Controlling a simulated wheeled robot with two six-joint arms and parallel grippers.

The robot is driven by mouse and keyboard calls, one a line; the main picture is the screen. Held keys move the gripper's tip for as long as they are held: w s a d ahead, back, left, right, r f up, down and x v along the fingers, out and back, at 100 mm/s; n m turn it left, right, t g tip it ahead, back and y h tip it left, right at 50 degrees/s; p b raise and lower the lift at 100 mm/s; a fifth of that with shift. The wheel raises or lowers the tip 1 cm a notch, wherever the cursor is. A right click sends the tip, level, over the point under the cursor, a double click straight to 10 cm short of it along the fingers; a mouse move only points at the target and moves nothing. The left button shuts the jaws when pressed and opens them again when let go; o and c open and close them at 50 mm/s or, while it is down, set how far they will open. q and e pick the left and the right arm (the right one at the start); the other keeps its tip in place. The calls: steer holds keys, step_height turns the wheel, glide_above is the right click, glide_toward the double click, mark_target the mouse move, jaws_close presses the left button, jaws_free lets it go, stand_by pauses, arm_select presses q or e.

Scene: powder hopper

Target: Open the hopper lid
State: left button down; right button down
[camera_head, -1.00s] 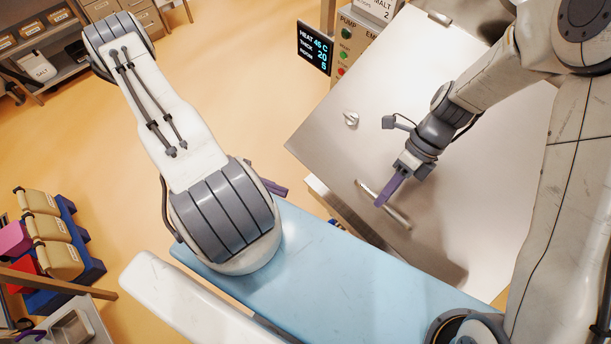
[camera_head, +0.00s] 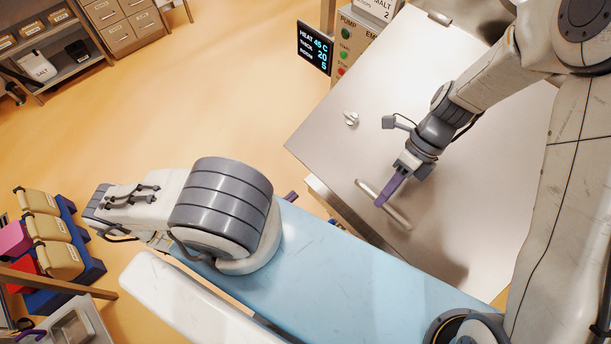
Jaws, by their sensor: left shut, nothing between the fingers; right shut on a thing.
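The hopper lid (camera_head: 317,137) is a broad, flat steel panel on the right, with a pale bar handle (camera_head: 399,217) near its front edge and a small knob (camera_head: 351,119) on its left part. My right gripper (camera_head: 381,203) has purple fingers and is shut on the bar handle. The lid lies flat, and I see no clear gap under it. My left gripper (camera_head: 290,196) shows only as a purple tip behind my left arm, left of the lid's front corner. It is shut and empty, and most of it is hidden.
A control box with buttons (camera_head: 345,48) and a black display (camera_head: 314,47) stand behind the lid.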

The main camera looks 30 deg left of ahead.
steer(key=shift+w, duration=0.2)
arm_select(q)
steer(key=w+d+r, duration=0.2)
steer(key=w+r, duration=0.2)
steer(key=w, duration=0.2)
steer(key=shift+r, duration=0.35)
stand_by(0.7)
steer(key=shift+w, duration=0.1)
